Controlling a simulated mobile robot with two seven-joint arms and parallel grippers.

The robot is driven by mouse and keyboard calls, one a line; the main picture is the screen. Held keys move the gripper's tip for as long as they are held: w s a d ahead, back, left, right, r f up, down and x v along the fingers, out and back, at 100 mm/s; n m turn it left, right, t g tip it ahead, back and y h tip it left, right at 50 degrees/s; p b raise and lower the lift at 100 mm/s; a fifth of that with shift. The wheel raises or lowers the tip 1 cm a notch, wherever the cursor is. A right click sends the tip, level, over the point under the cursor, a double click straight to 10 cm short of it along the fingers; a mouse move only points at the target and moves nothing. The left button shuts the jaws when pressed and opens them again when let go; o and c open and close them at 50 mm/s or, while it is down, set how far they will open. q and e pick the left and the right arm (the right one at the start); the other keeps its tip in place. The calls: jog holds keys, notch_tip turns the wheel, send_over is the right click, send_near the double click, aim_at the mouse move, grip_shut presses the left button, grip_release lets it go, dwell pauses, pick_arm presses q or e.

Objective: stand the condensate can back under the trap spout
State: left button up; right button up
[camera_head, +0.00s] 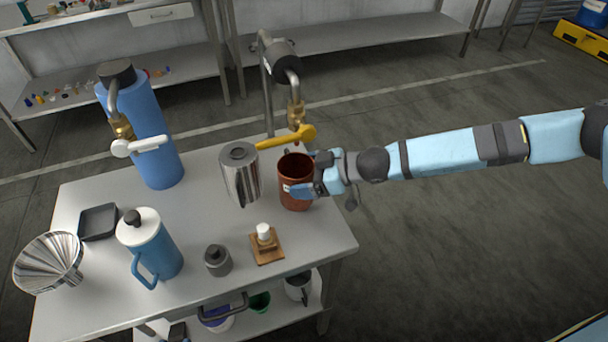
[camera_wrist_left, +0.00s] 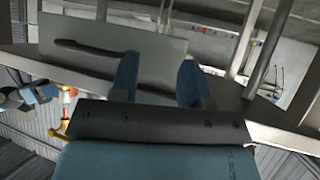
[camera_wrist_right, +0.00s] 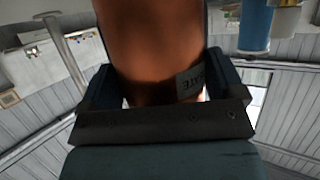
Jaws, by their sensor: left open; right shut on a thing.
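The condensate can (camera_head: 296,196) is a reddish-brown, open-topped can, upright at the right part of the steel table. My right gripper (camera_head: 315,188) is shut on its side. The can fills the middle of the right wrist view (camera_wrist_right: 155,45), with part of a label showing. The trap spout (camera_head: 297,112) is a brass fitting on a bent grey pipe with a yellow lever (camera_head: 290,137); in the head view it hangs above the can's mouth. I cannot tell whether the can's base touches the table. My left gripper (camera_wrist_left: 160,80) is open and empty, outside the head view.
On the table (camera_head: 205,215), a shiny steel vessel (camera_head: 240,178) stands just left of the can. A wooden block with a white knob (camera_head: 266,247), a grey weight (camera_head: 217,261), a blue jug (camera_head: 152,255) and a blue cylinder (camera_head: 150,130) stand nearby. The front right corner is clear.

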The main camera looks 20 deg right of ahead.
jog(key=shift+f, duration=0.25)
jog(key=o, duration=0.8)
jog(key=shift+c, duration=0.2)
pick_arm(q)
jog(key=shift+d, duration=0.2)
pick_arm(e)
jog(key=shift+o, duration=0.3)
jog(key=shift+r, duration=0.1)
jog(key=shift+r, duration=0.3)
pick_arm(q)
jog(key=shift+s+a+r+p, duration=0.15)
jog(key=shift+a+p, duration=0.15)
jog(key=shift+p, duration=0.75)
pick_arm(e)
jog(key=v, duration=1.2)
pick_arm(q)
jog(key=shift+d+r, duration=0.2)
jog(key=shift+r, duration=0.1)
pick_arm(e)
jog(key=shift+f, duration=0.2)
